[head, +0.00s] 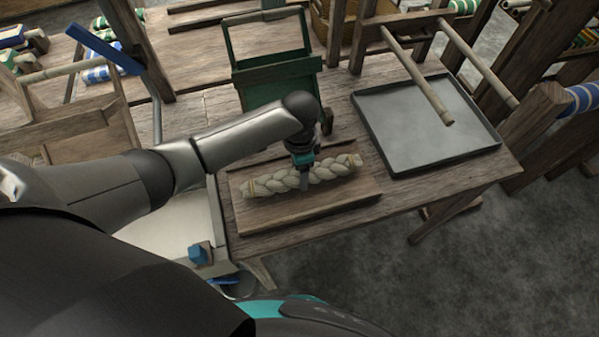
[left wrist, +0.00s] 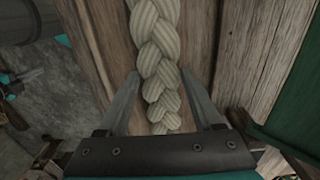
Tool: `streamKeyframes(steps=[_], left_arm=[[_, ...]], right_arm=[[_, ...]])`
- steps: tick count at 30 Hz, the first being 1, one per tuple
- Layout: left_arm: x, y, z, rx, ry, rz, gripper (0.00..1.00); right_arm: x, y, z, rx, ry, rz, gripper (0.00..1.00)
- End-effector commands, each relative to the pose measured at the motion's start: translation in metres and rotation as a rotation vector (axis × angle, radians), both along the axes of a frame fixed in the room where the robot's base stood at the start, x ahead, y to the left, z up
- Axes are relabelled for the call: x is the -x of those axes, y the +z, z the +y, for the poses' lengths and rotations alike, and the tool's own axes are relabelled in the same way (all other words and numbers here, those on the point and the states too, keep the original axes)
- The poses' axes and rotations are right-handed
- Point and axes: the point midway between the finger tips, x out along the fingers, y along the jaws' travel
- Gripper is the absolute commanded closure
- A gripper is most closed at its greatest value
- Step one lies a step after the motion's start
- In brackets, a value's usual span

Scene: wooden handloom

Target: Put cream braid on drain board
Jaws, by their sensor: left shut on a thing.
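The cream braid (head: 270,183) is a thick pale plait, tied near both ends. It lies lengthwise over a low wooden board (head: 340,197) at the table's front edge; whether it rests fully on the board or is slightly raised I cannot tell. My left gripper (head: 305,184) points down at the braid's middle and is shut on it. In the left wrist view the braid (left wrist: 157,35) runs between the two fingers of the left gripper (left wrist: 160,75), one on each side. The wooden board may be the drain board. My right gripper is not in view.
A shallow grey metal tray (head: 468,149) stands to the right, with wooden rods (head: 420,78) reaching over it. A green box-like holder (head: 272,82) stands behind the braid. A blue-handled object (head: 201,253) sits at the front left. Loom posts rise behind.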

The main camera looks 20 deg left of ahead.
Motion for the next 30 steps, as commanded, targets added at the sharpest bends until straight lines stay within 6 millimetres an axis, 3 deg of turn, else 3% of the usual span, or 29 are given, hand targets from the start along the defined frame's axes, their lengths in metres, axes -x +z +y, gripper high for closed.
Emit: streamKeyframes(steps=[14, 15, 23, 30], left_arm=[[-0.0012, -0.0104, -0.0006, 0.001, 0.001, -0.003, 1.0], [-0.0004, -0.0112, -0.0003, 0.0, 0.001, -0.001, 0.31], [-0.0003, -0.0108, -0.0001, 0.0, 0.0, -0.001, 0.03], [-0.0004, -0.0099, 0.0001, 0.0, 0.0, -0.001, 0.03]], right_arm=[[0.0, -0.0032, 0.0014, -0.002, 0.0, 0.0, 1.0], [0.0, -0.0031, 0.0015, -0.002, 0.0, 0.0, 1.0], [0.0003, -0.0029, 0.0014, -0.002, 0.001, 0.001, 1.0], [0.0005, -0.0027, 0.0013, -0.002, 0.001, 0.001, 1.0]])
